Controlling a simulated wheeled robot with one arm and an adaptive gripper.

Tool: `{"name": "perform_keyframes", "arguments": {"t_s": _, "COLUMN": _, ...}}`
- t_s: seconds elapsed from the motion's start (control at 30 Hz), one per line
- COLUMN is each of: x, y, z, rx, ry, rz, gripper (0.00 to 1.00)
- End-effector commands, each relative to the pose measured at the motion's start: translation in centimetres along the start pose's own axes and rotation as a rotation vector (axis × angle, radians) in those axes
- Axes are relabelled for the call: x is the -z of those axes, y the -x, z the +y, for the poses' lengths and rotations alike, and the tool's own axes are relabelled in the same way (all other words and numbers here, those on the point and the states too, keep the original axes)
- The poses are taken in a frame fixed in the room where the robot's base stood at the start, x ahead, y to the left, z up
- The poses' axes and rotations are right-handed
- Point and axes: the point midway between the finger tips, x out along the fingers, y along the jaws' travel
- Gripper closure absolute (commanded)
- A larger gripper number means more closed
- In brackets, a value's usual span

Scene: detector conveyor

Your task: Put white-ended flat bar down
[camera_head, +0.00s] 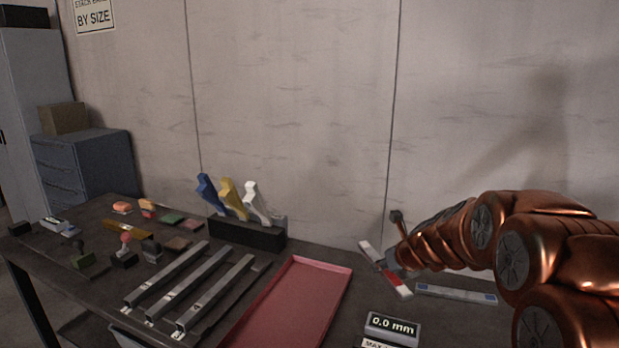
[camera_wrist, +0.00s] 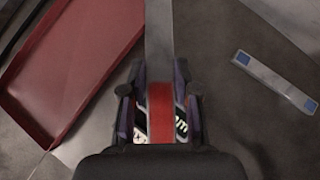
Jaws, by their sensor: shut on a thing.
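The white-ended flat bar (camera_head: 369,252) is at the right part of the table, to the right of the red tray. It has a pale end and a red section. My gripper (camera_head: 387,266) is shut on it near the middle. In the wrist view, the bar (camera_wrist: 158,35) runs away from my gripper (camera_wrist: 160,108) toward the top edge, with a red band between the fingers. The near end of the bar is hidden by the gripper body. I cannot tell whether the bar touches the table or hangs just above it.
A flat bar with blue ends (camera_head: 456,294) lies close on the right. The red tray (camera_head: 345,268) is on the left, with grey rails (camera_head: 215,290) beyond it. A display reading 0.0 mm (camera_head: 392,328) stands in front. The wall (camera_head: 300,120) is close behind.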

Motion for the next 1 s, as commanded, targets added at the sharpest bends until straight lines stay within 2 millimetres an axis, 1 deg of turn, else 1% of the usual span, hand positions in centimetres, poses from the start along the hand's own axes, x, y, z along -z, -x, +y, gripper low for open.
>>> {"name": "perform_keyframes", "arguments": {"t_s": 0.07, "x": 0.6, "y": -0.3, "z": 0.8, "rx": 0.029, "ry": -0.030, "rz": -0.002, "gripper": 1.00}}
{"name": "perform_keyframes", "arguments": {"t_s": 0.23, "x": 2.7, "y": -0.9, "z": 1.6, "rx": 0.097, "ry": -0.096, "rz": -0.003, "gripper": 1.00}}
{"name": "perform_keyframes", "arguments": {"t_s": 0.33, "x": 4.1, "y": -1.0, "z": 2.0, "rx": 0.130, "ry": -0.132, "rz": -0.001, "gripper": 1.00}}
{"name": "perform_keyframes", "arguments": {"t_s": 0.57, "x": 6.2, "y": -0.9, "z": 2.1, "rx": 0.188, "ry": -0.188, "rz": -0.003, "gripper": 1.00}}
{"name": "perform_keyframes", "arguments": {"t_s": 0.7, "x": 6.8, "y": -0.9, "z": 2.0, "rx": 0.204, "ry": -0.202, "rz": -0.005, "gripper": 1.00}}
{"name": "perform_keyframes", "arguments": {"t_s": 1.0, "x": 7.2, "y": -0.9, "z": 1.7, "rx": 0.201, "ry": -0.200, "rz": -0.006, "gripper": 1.00}}
